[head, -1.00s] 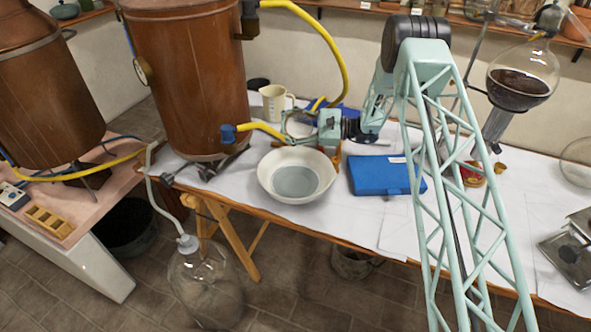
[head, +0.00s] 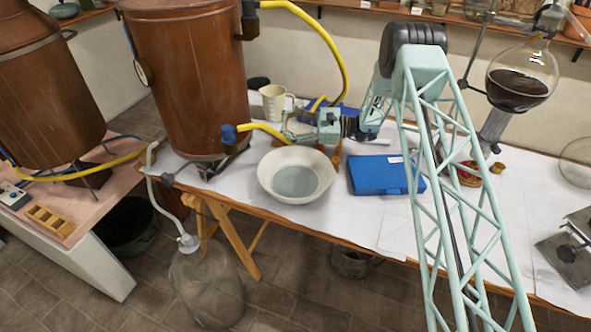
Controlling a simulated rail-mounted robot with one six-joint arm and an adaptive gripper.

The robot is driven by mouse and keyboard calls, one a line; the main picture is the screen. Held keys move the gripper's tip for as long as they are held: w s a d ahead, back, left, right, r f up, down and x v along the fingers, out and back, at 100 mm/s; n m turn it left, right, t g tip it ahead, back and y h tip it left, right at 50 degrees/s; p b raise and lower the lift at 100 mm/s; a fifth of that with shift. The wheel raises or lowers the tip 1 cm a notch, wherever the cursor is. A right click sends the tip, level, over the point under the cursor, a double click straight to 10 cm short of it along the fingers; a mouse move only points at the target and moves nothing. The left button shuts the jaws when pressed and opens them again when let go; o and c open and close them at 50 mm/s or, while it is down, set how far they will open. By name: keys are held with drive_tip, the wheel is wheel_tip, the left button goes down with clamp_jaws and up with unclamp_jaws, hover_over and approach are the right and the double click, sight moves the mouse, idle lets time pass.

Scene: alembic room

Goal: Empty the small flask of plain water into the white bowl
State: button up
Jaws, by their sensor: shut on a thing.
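The white bowl (head: 268,183) stands upright near the front edge of the table, with a greyish round area at its bottom that could be liquid. My gripper (head: 298,132) is just behind the bowl's far rim, low over the table. It is shut on a small clear thing, which I take to be the small flask. The flask's glass can hardly be made out between the fingers. I cannot tell its tilt or how much water is in it.
A copper still (head: 190,80) with a yellow hose (head: 335,50) stands left of the bowl. A measuring jug (head: 274,102) is behind my gripper. A blue case (head: 378,175) lies to the right. A round flask of dark liquid (head: 517,90) hangs at the right.

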drive_tip(key=shift+w+m, duration=0.15)
drive_tip(key=shift+m, duration=0.15)
drive_tip(key=shift+w+m+p, duration=0.35)
drive_tip(key=shift+m, duration=0.4)
drive_tip(key=shift+w+m+p, duration=0.3)
drive_tip(key=shift+m+p, duration=0.05)
drive_tip(key=shift+m, duration=0.4)
drive_tip(key=shift+d, duration=0.2)
idle(0.4)
